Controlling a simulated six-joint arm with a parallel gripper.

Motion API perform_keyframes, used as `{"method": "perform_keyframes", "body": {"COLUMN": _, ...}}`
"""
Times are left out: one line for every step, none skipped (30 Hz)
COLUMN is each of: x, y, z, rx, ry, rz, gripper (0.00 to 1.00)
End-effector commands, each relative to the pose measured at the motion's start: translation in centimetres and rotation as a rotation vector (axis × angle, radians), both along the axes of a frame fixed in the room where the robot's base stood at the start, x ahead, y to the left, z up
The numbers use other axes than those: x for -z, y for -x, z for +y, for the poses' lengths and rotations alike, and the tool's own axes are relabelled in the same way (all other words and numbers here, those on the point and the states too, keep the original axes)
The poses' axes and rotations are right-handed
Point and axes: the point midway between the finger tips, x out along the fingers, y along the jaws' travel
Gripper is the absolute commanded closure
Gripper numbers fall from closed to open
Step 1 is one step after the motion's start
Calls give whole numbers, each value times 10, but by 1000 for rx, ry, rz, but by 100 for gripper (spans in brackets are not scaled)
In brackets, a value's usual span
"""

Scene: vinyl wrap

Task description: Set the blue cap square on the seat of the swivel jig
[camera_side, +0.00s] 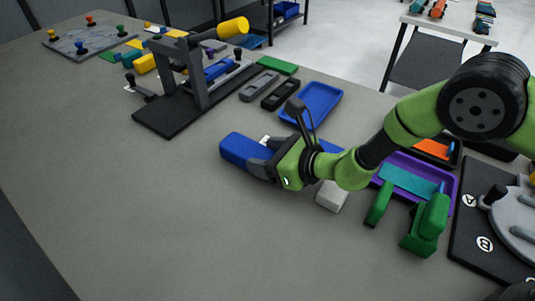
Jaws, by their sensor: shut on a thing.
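A blue block-like piece (238,148), which looks like the blue cap, is held at the end of my gripper (264,153). My gripper is shut on its right end, and the piece is over the middle of the grey table. I cannot tell whether it touches the table. At the right edge, a black plate with a round grey disc (522,212) and letter marks looks like the swivel jig. It is partly cut off by the frame, and its seat cannot be made out. My gripper is well to the left of it.
A black-based grey frame with a yellow handle (233,27) stands at the back left. A blue tray (335,97) lies behind my gripper. A purple tray (447,190), green blocks (428,224) and a pale block (331,196) lie to the right. The front left table is clear.

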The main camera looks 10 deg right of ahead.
Motion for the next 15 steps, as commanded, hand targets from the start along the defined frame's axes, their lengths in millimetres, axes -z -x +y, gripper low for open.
{"method": "perform_keyframes", "body": {"x": 1, "y": 0, "z": 0, "rx": 0, "ry": 0, "rz": 0, "gripper": 70}}
{"method": "perform_keyframes", "body": {"x": 2, "y": 0, "z": 0, "rx": 0, "ry": 0, "rz": 0, "gripper": 70}}
{"method": "perform_keyframes", "body": {"x": 3, "y": 0, "z": 0, "rx": 0, "ry": 0, "rz": 0, "gripper": 70}}
{"method": "perform_keyframes", "body": {"x": 3, "y": 0, "z": 0, "rx": 0, "ry": 0, "rz": 0, "gripper": 38}}
{"method": "perform_keyframes", "body": {"x": 3, "y": 0, "z": 0, "rx": 0, "ry": 0, "rz": 0, "gripper": 32}}
{"method": "perform_keyframes", "body": {"x": 3, "y": 0, "z": 0, "rx": 0, "ry": 0, "rz": 0, "gripper": 22}}
{"method": "perform_keyframes", "body": {"x": 3, "y": 0, "z": 0, "rx": 0, "ry": 0, "rz": 0, "gripper": 16}}
{"method": "perform_keyframes", "body": {"x": 3, "y": 0, "z": 0, "rx": 0, "ry": 0, "rz": 0, "gripper": 15}}
{"method": "perform_keyframes", "body": {"x": 3, "y": 0, "z": 0, "rx": 0, "ry": 0, "rz": 0, "gripper": 15}}
{"method": "perform_keyframes", "body": {"x": 3, "y": 0, "z": 0, "rx": 0, "ry": 0, "rz": 0, "gripper": 15}}
{"method": "perform_keyframes", "body": {"x": 3, "y": 0, "z": 0, "rx": 0, "ry": 0, "rz": 0, "gripper": 15}}
{"method": "perform_keyframes", "body": {"x": 3, "y": 0, "z": 0, "rx": 0, "ry": 0, "rz": 0, "gripper": 15}}
{"method": "perform_keyframes", "body": {"x": 3, "y": 0, "z": 0, "rx": 0, "ry": 0, "rz": 0, "gripper": 15}}
{"method": "perform_keyframes", "body": {"x": 3, "y": 0, "z": 0, "rx": 0, "ry": 0, "rz": 0, "gripper": 15}}
{"method": "perform_keyframes", "body": {"x": 2, "y": 0, "z": 0, "rx": 0, "ry": 0, "rz": 0, "gripper": 15}}
